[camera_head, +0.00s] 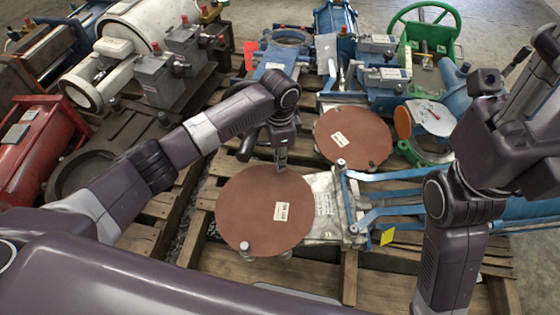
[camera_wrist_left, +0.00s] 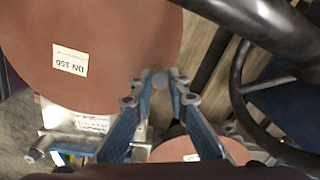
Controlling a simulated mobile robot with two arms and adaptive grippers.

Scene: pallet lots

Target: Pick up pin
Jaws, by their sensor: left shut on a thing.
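My left gripper (camera_head: 281,164) reaches down to the far edge of the front brown-red disc (camera_head: 262,205), which is labelled. In the left wrist view its blue fingers (camera_wrist_left: 160,82) close on a small grey round-headed pin (camera_wrist_left: 158,80) at the disc's rim. The pin's shaft is hidden, and I cannot tell whether it is clear of the disc. Another grey pin (camera_head: 245,247) stands at the front edge of the same disc. My right gripper (camera_head: 515,70) is at the upper right, partly cut off, and its fingers are unclear.
A second brown-red disc (camera_head: 350,137) lies behind on a wooden pallet. Blue valve arms (camera_head: 400,185) extend right from the front valve. A green handwheel (camera_head: 425,15), grey-white pump (camera_head: 130,35) and red box (camera_head: 35,140) surround the pallets. A dark handwheel (camera_wrist_left: 238,80) is close to the left fingers.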

